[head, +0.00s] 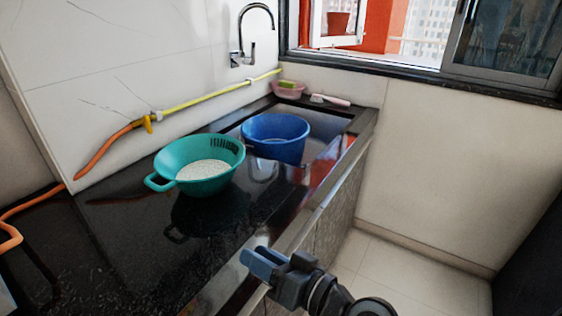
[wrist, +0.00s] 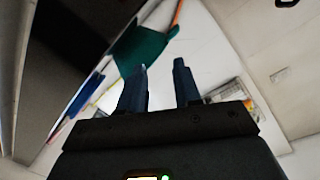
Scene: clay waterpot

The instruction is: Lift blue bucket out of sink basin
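The blue bucket (head: 280,149) stands upright in the sink basin (head: 322,146), at the far end of the black counter in the head view. Its rim rises above the counter, and its base is hidden. My gripper (head: 258,264) is near the counter's front edge, well in front of the bucket and apart from it. In the wrist view the two blue fingers (wrist: 160,66) are spread with nothing between them. A blue strip (wrist: 87,94) at the left there may be part of the bucket.
A teal colander (head: 212,152) with white grains sits on the black counter (head: 120,230), just left of the bucket. A faucet (head: 245,40) and a yellow-orange hose (head: 195,100) run along the wall. A pink dish (head: 288,91) and a brush (head: 330,101) lie behind the sink.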

